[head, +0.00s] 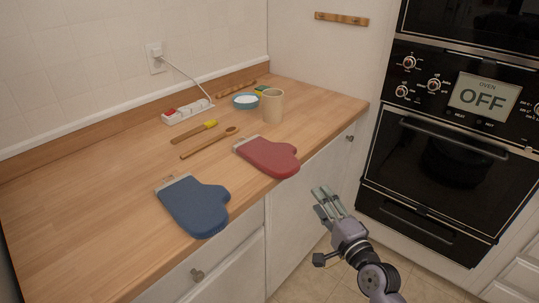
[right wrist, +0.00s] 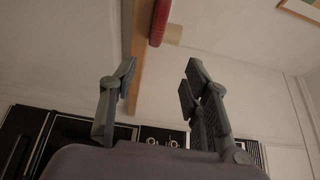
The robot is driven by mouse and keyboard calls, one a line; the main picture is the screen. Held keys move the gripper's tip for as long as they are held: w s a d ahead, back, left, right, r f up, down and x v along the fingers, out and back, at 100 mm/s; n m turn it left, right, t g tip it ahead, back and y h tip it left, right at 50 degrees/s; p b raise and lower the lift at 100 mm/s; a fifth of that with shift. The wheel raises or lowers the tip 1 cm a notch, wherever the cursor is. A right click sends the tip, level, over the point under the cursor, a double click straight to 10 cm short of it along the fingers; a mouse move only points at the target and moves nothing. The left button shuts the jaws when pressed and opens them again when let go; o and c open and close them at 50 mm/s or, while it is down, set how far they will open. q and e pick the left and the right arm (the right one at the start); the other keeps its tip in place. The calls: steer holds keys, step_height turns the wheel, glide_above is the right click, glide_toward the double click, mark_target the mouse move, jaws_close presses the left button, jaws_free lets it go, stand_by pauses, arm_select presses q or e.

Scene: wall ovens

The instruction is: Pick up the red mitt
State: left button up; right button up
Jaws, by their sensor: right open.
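The red mitt (head: 267,156) lies flat on the wooden counter (head: 110,182), close to its front edge, with its thumb side toward the edge. My right gripper (head: 327,197) is in front of the counter, to the right of and below the red mitt in the head view, apart from it. It is open and empty. In the right wrist view its fingers (right wrist: 158,88) stand wide apart, and part of the red mitt (right wrist: 160,22) shows at the top, beyond the fingertips. A blue mitt (head: 194,205) lies on the counter nearer to me. My left gripper is not in view.
Behind the red mitt lie a wooden spoon (head: 208,143) and a yellow-headed brush (head: 194,131). A beige cup (head: 272,106), a blue bowl (head: 245,101) and a power strip (head: 187,112) stand farther back. The wall oven (head: 434,174) is at the right.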

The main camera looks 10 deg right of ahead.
mark_target(297, 172)
steer(key=w, duration=0.5)
steer(key=w+a, duration=0.1)
steer(key=w, duration=0.4)
steer(key=w+a, duration=0.1)
steer(key=w, duration=0.4)
steer(key=shift+a+f+p, duration=0.2)
steer(key=shift+f+p, duration=0.1)
steer(key=shift+f, duration=0.05)
steer(key=shift+s, duration=0.1)
steer(key=shift+c, duration=0.3)
jaws_close()
